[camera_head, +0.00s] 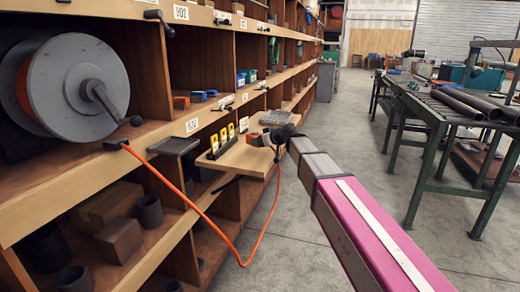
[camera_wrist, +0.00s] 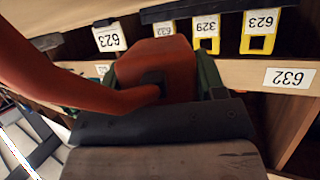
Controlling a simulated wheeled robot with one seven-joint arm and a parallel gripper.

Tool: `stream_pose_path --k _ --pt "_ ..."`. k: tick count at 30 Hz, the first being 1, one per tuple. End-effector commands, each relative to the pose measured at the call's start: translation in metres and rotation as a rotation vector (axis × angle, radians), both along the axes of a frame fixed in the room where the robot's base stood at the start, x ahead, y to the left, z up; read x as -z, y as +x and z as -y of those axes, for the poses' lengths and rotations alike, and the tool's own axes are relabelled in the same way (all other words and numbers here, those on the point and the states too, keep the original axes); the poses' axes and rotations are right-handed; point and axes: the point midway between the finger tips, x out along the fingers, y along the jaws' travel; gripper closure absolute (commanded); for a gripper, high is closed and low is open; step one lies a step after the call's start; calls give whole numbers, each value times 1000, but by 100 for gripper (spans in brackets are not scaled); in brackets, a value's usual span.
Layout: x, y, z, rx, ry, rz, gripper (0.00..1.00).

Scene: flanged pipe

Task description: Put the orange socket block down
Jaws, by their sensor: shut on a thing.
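The orange socket block (camera_wrist: 155,58) is in my gripper in the wrist view, with dark greenish finger parts at its sides. Its thick orange cable (camera_wrist: 60,80) curves off to the left. In the head view my gripper (camera_head: 274,138) is shut on the block (camera_head: 258,140), over or at the projecting wooden ledge (camera_head: 240,163). I cannot tell whether the block touches the ledge. In the head view the orange cable (camera_head: 203,212) sags in a loop from a dark plug by the reel up to my gripper.
A large grey cable reel (camera_head: 75,85) stands in the shelving at left. Yellow-framed tags (camera_head: 222,140) stand on the ledge beside my gripper. The floor (camera_head: 340,130) is open between the shelving and the green workbench (camera_head: 440,128).

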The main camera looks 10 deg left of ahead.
Motion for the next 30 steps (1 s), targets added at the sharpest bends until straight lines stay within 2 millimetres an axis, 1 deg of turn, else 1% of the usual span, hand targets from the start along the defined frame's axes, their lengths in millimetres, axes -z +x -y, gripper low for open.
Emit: stream_pose_path --k 2,9,12,20,21,23,24,30 --pt "6 0 0 1 1 -2 69" --pt "35 0 0 2 1 -1 69" --pt "38 0 0 1 1 1 69" --pt "39 0 0 1 1 1 69" --pt "40 0 0 1 0 0 33" --pt "40 0 0 1 0 0 14" --pt "40 0 0 1 0 0 11" --pt "40 0 0 1 0 0 11"
